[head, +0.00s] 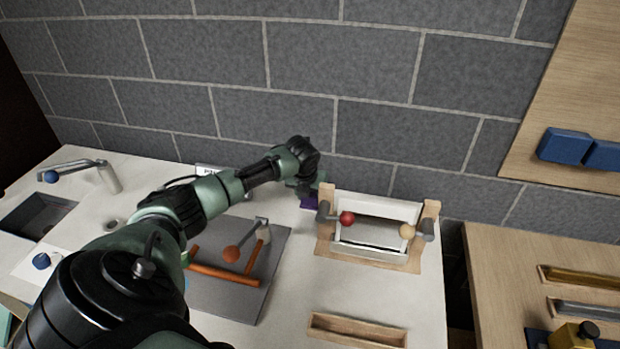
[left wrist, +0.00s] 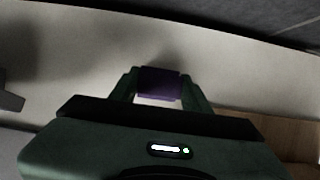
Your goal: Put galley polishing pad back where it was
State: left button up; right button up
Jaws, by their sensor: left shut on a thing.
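The polishing pad (left wrist: 160,83) is a small purple block. In the left wrist view it sits between the two fingers of my left gripper (left wrist: 160,90), which is shut on it. In the head view a bit of the purple pad (head: 309,201) shows below my left gripper (head: 305,190), at the back of the white counter (head: 365,290), just left of the wooden-framed white unit. Most of the pad is hidden there by the gripper. I cannot tell whether the pad touches the counter. My right gripper is not in view.
The white unit (head: 375,235) with red and tan knobs stands close to the right of the gripper. A grey tray (head: 225,305) with orange-handled parts lies left. An empty wooden tray (head: 355,330) lies in front. A grey block wall (head: 300,80) stands behind. The sink (head: 38,215) is far left.

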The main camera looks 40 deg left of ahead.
pick_arm(q)
jog(key=o, duration=1.3)
jog(key=shift+f, duration=0.1)
jog(key=b+v, duration=0.2)
jog(key=v, duration=1)
jog(key=shift+r, duration=0.2)
